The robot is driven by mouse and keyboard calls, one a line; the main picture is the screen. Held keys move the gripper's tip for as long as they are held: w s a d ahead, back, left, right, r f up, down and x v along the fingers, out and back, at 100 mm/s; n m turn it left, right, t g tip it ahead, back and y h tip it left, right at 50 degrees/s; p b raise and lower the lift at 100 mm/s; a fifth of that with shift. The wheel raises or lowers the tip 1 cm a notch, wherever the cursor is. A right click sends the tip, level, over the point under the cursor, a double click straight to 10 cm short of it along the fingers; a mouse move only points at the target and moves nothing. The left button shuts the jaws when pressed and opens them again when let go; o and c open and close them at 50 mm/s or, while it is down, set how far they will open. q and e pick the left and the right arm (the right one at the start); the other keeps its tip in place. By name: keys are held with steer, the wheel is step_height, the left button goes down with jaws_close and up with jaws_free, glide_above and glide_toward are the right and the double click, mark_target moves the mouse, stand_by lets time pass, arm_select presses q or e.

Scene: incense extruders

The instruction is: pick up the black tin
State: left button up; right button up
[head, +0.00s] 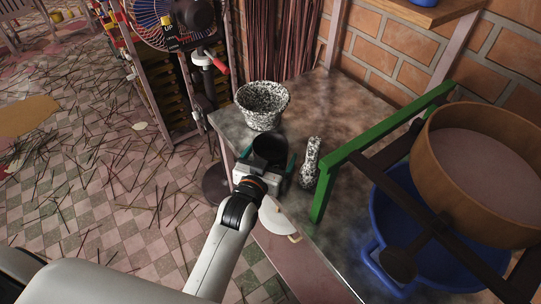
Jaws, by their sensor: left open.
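The black tin (272,146) stands on the grey table, just in front of a speckled mortar. My left gripper (268,157) reaches over the table's left end from the near side. Its two green-tipped fingers are open, one to the left of the tin and one to the right. I cannot tell whether they touch it. The gripper's body hides the tin's lower near part. My right gripper is not in view.
The speckled mortar (262,108) stands behind the tin, and a speckled pestle (309,163) stands to its right. A white disc-like tool (282,221) lies nearer. A green frame (330,186), brown bowl (482,170) and blue basin (383,225) fill the right side.

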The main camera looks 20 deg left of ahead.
arm_select(q)
steer(key=c, duration=1.1)
steer(key=shift+r, duration=0.1)
